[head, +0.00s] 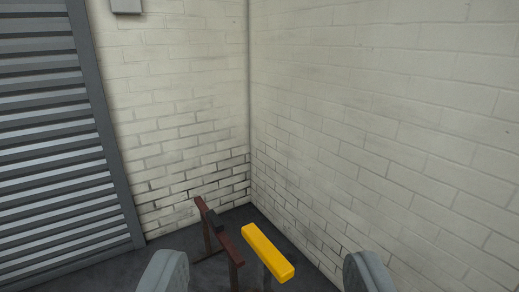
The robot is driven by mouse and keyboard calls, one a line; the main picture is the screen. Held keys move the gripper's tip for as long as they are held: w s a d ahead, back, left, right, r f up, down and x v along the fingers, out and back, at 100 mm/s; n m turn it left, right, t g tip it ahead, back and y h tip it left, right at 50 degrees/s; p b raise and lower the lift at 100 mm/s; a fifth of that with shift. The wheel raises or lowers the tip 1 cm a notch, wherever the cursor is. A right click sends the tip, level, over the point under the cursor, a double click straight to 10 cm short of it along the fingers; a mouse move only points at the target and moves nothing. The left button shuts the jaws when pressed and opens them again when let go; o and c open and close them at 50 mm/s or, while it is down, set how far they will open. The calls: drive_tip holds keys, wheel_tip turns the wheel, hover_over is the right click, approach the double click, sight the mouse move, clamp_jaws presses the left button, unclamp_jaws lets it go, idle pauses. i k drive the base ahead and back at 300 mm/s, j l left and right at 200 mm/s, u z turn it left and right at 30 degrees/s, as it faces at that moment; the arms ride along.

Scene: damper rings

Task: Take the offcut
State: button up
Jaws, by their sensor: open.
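My gripper (266,264) is open, with one grey finger at the lower left and one at the lower right. Nothing is visible between the fingers, and the trestle and yellow bar show beyond them. The lower parts of both stands are cut off by the frame.
Pale brick walls (390,130) meet in a corner behind the stands. A grey slatted shutter (52,140) fills the left side. Some dark floor (165,252) is bare between the shutter and the trestle. The right wall runs close to the yellow bar.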

sight(216, 224)
drive_tip(key=u, duration=0.35)
drive_tip(key=i+j+z, duration=0.1)
drive_tip(key=i+j, duration=0.35)
drive_tip(key=i+j+z, duration=0.15)
drive_tip(key=i+j, duration=0.4)
drive_tip(key=i+j+z, duration=0.1)
drive_tip(key=i+j, duration=0.4)
drive_tip(key=i+j+z, duration=0.15)
drive_tip(key=i+j, duration=0.35)
drive_tip(key=j, duration=0.15)
